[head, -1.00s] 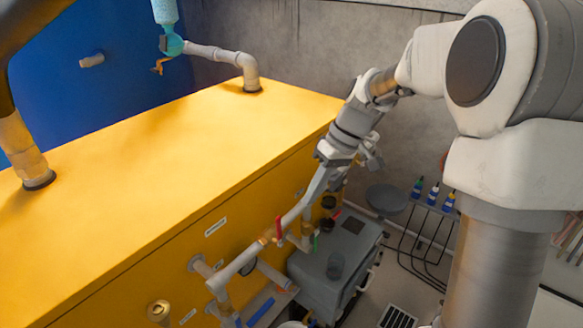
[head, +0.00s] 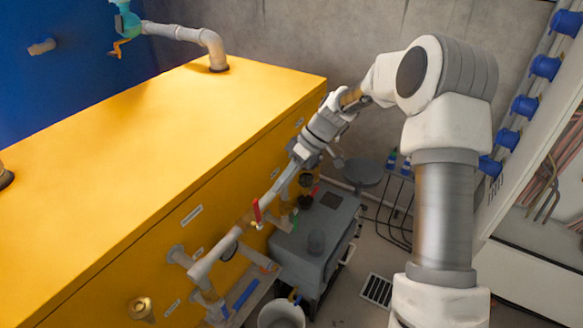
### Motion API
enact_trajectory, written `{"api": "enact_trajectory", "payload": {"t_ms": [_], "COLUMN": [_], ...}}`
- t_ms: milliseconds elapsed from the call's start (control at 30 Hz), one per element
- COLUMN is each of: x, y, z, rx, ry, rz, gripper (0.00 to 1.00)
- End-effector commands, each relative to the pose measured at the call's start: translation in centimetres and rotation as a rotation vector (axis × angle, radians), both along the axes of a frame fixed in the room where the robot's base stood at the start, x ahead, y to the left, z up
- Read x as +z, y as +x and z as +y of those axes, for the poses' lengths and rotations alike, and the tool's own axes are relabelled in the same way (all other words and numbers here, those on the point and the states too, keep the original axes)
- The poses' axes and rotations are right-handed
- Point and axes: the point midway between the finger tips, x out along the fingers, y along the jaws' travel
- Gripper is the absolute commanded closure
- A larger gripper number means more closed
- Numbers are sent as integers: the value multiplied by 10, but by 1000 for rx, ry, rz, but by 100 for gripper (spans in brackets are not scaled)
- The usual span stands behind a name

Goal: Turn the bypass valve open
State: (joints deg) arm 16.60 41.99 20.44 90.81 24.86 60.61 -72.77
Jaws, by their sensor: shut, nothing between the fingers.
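A red lever handle (head: 257,210) stands near upright on the slanting grey pipe (head: 225,247) along the front of the yellow tank (head: 150,140). A green handle (head: 294,220) is lower, to its right. Another valve with an orange handle (head: 119,46) hangs from the teal fitting at the upper left. No readable label shows which is the bypass valve. My gripper (head: 297,160) is above and right of the red handle, by the pipe's upper end in the picture. It is shut and empty; its fingertips are small, and contact with the pipe cannot be told.
A grey box-shaped unit (head: 315,235) stands on the floor beside the tank, with a white bucket (head: 281,314) in front. A round stool (head: 363,172) and a bottle rack are behind. A floor grate (head: 377,290) lies to the right. Blue fittings (head: 545,67) line the right side.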

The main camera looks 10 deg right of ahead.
Motion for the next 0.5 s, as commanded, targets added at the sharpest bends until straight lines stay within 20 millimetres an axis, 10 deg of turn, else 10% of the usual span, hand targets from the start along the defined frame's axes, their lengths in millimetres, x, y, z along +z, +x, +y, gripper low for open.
{"api": "enact_trajectory", "payload": {"t_ms": [500], "x": [-15], "y": [-33], "z": [34], "rx": [0], "ry": [-1], "rz": [-1], "gripper": [100]}}
